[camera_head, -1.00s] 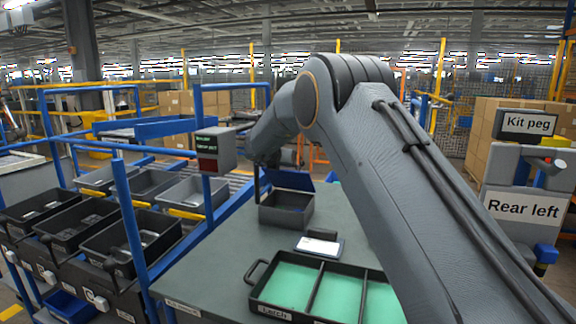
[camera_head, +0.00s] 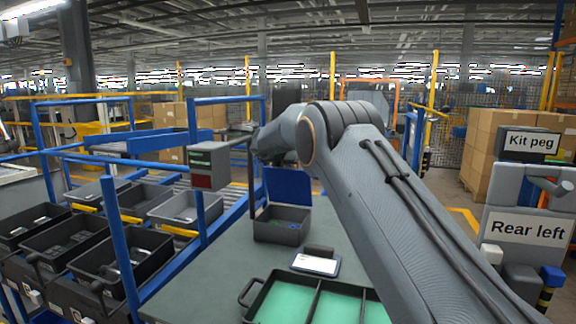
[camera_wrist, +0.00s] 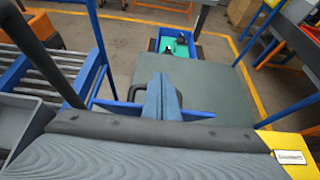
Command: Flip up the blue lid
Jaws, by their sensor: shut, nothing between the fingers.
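The blue lid (camera_head: 288,187) stands about upright at the back of the open grey box (camera_head: 282,232) on the bench. Small green and blue bits show inside the box. In the wrist view, a blue edge (camera_wrist: 105,104), probably the lid's, runs across below the middle. My gripper (camera_wrist: 160,84) shows there as two blue-grey fingers close together, shut and empty, in front of that edge. Whether they touch the lid I cannot tell. In the head view my arm reaches over to above the lid, and the fingers are not clear there.
The bench (camera_head: 215,265) also holds a white-faced panel (camera_head: 315,263) and a black tray with green compartments (camera_head: 290,300). Blue posts (camera_head: 119,240) and several black bins (camera_head: 120,255) stand left. A "Rear left" station (camera_head: 525,228) stands right.

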